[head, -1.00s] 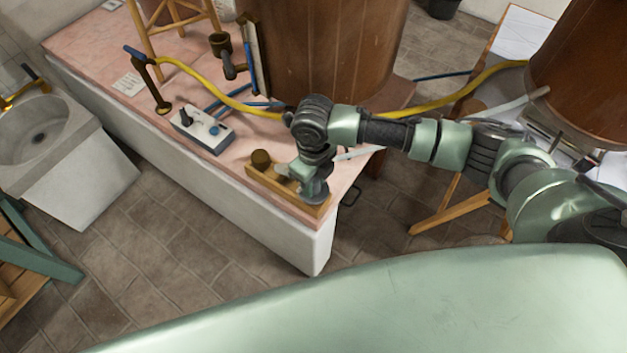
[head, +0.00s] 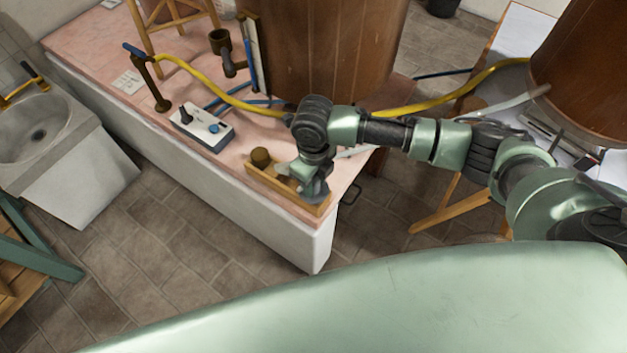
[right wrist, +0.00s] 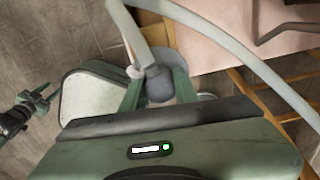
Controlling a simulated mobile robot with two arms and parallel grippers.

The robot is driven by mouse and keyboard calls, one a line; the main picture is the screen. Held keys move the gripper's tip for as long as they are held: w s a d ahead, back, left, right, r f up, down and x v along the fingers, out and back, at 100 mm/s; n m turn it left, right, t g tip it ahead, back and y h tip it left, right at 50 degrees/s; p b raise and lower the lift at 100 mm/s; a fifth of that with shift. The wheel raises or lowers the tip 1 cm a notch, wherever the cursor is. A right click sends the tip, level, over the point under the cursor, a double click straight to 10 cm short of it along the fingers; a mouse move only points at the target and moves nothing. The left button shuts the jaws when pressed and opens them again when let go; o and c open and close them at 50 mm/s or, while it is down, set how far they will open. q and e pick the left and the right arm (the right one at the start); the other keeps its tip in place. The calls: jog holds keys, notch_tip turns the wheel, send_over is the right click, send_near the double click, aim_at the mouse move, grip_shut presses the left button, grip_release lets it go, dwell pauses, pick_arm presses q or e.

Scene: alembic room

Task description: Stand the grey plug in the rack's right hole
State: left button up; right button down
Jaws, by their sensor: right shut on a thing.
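The wooden rack (head: 263,178) lies along the front edge of the pink-topped bench, with a brown cork-like plug (head: 261,157) standing at its left end. My right gripper (head: 314,191) points down over the rack's right part and hides the hole there. In the right wrist view my right gripper (right wrist: 157,92) is shut on the grey plug (right wrist: 159,82), a dark rounded piece between the green fingers. I cannot tell whether the plug's lower end is inside the hole.
A white control box (head: 202,130), a yellow hose (head: 205,84) and a large wooden vat (head: 325,55) stand behind the rack. A pale hose (right wrist: 240,48) arches close to my right gripper. A stone sink (head: 45,135) is at the left.

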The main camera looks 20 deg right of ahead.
jog(key=shift+f, duration=0.85)
dwell(1.9)
jog(key=c, duration=1)
grip_release()
jog(key=shift+r, duration=0.2)
jog(key=shift+r+p, duration=3.35)
jog(key=shift+p, duration=0.35)
